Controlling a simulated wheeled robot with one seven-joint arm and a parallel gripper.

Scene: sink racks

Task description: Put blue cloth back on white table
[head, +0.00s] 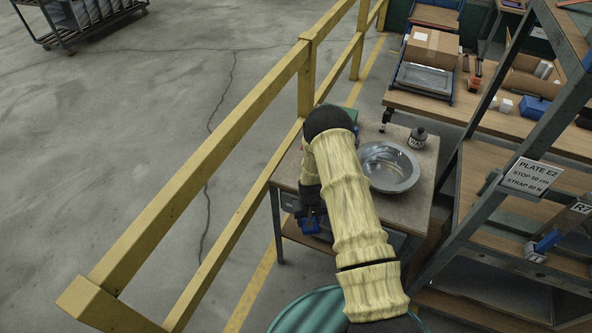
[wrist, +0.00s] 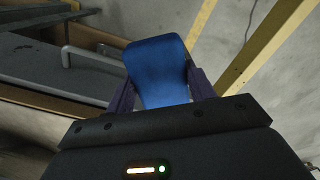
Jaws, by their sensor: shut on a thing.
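The blue cloth (wrist: 158,68) is between the two dark fingers of my gripper (wrist: 160,92) in the wrist view. In the head view a small patch of the cloth (head: 310,226) shows below my gripper (head: 311,213), at the left front of a small pale-topped table (head: 412,203). The cloth appears beyond the table top's front edge, not lying on it. My arm crosses in front of the table and hides part of its top. I cannot tell whether this is the white table.
A yellow railing (head: 225,123) runs along the left. A shelf rack with a sign (head: 530,177) stands close on the right. A bench with a cardboard box (head: 432,47) is behind.

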